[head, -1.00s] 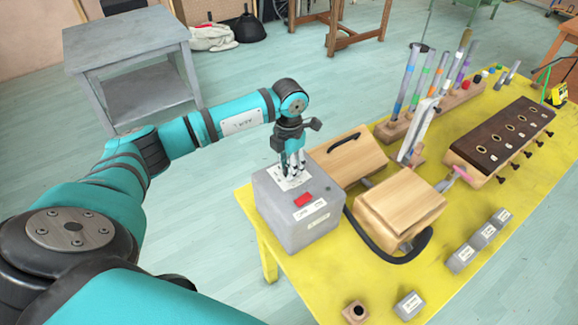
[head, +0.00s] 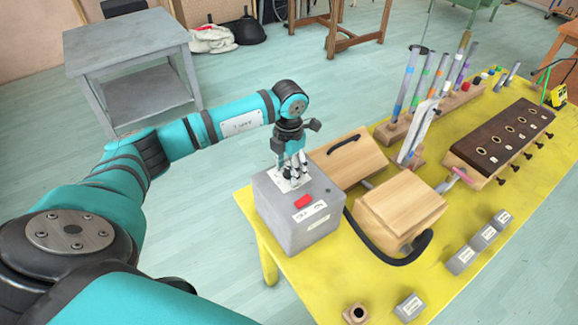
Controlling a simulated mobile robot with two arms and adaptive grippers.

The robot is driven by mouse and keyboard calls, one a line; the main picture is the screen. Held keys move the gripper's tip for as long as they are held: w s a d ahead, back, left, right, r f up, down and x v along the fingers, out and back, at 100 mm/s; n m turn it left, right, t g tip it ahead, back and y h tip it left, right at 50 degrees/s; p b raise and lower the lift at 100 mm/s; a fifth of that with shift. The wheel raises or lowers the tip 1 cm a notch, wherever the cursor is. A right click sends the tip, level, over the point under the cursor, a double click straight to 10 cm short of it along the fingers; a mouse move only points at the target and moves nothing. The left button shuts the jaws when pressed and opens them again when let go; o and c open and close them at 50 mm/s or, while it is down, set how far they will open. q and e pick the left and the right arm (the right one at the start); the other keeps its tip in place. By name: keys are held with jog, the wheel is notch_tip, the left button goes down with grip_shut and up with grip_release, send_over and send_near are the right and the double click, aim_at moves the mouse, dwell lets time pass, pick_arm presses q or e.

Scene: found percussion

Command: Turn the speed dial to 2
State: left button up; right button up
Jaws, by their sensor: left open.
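A grey control box (head: 294,232) stands at the left corner of the yellow table. A white dial plate (head: 283,184) lies on its top, with a red switch (head: 303,201) and white labels on it in front of the plate. My left gripper (head: 291,174) points down over the plate with its fingers open around the place of the dial. The dial is mostly hidden by the fingers, so I cannot read its setting or tell whether they touch it. My right gripper does not show.
Wooden boxes (head: 400,203) with a black cable sit right of the control box. Upright coloured tubes (head: 408,85) and a dark-topped block (head: 500,135) stand farther back. Small grey blocks (head: 461,260) lie at the table's right front. A grey side table (head: 128,45) stands at back left.

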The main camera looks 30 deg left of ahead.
aim_at(289, 169)
pick_arm(q)
notch_tip(289, 169, up, 12)
dwell(0.5)
dwell(0.5)
